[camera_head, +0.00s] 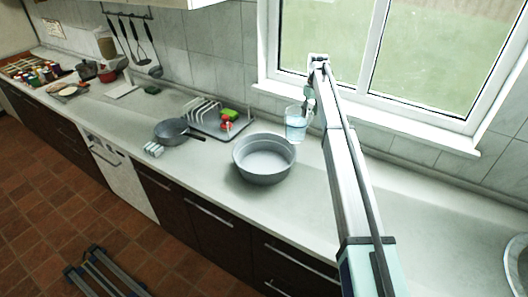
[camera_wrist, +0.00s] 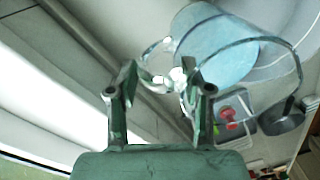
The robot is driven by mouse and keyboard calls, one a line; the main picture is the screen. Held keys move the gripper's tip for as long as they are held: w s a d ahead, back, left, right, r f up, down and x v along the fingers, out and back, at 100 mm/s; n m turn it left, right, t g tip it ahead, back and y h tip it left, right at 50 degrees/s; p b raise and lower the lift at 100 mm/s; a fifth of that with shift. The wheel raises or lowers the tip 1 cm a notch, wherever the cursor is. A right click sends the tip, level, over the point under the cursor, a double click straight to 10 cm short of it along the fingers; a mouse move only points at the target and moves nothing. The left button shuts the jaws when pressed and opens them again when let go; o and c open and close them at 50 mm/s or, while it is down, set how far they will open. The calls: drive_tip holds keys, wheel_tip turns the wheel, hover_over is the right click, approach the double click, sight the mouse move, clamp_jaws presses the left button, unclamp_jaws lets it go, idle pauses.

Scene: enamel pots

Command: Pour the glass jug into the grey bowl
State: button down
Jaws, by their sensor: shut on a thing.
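The glass jug (camera_head: 295,125) holds pale blue liquid and looks about upright, just right of the bowl and toward the window. My gripper (camera_head: 309,101) is shut on its handle. In the wrist view the jug (camera_wrist: 222,50) lies beyond the fingertips, with the handle between the fingers of my gripper (camera_wrist: 162,82). The grey bowl (camera_head: 264,159) is wide and stands on the counter; no contents can be made out in it. Part of a grey rim, likely the bowl's, shows behind the jug in the wrist view.
A dish rack (camera_head: 218,124) with red and green items stands left of the bowl, with a dark pan (camera_head: 172,132) beside it. The window (camera_head: 400,50) and its sill are close behind my arm. The counter (camera_head: 430,205) right of my arm is clear up to a sink.

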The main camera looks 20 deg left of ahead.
sight(288, 114)
drive_tip(key=shift+a+r, duration=0.1)
drive_tip(key=shift+r, duration=0.1)
drive_tip(key=shift+s+a+r+t+h+b, duration=0.35)
drive_tip(key=shift+s+a+r+t+h, duration=0.2)
drive_tip(key=shift+s+r+t, duration=0.25)
drive_tip(key=shift+s+a+r+t+h+b, duration=0.6)
drive_tip(key=shift+s+a+t+h, duration=0.1)
drive_tip(key=shift+s+t+h, duration=0.1)
drive_tip(key=shift+s+a+r+t+h+b, duration=0.5)
drive_tip(key=shift+s+a+t+h+b, duration=0.15)
drive_tip(key=shift+s+t, duration=0.15)
drive_tip(key=shift+s+a+r+t+h+b, duration=0.1)
drive_tip(key=shift+s+a+t+h+b, duration=0.3)
drive_tip(key=shift+s+a+t+b, duration=0.25)
drive_tip(key=shift+s+a+t+h+b, duration=0.55)
drive_tip(key=shift+s+t+h+b, duration=0.25)
drive_tip(key=shift+b, duration=0.2)
drive_tip(key=shift+s+a+t+h+b, duration=0.25)
drive_tip(key=shift+t+h+b, duration=0.1)
drive_tip(key=shift+b, duration=0.1)
drive_tip(key=shift+s+a+f+t+h+b, duration=0.25)
drive_tip(key=shift+s+f+t+h+b, duration=0.1)
drive_tip(key=shift+f+b, duration=0.2)
drive_tip(key=shift+s+a+f+t+h+b, duration=0.2)
drive_tip(key=shift+f+t+b, duration=0.2)
drive_tip(key=shift+b, duration=0.25)
drive_tip(key=shift+s+a+f+t+h+b, duration=0.25)
drive_tip(key=shift+s+a+t+h+b, duration=0.3)
drive_tip(key=shift+b, duration=0.35)
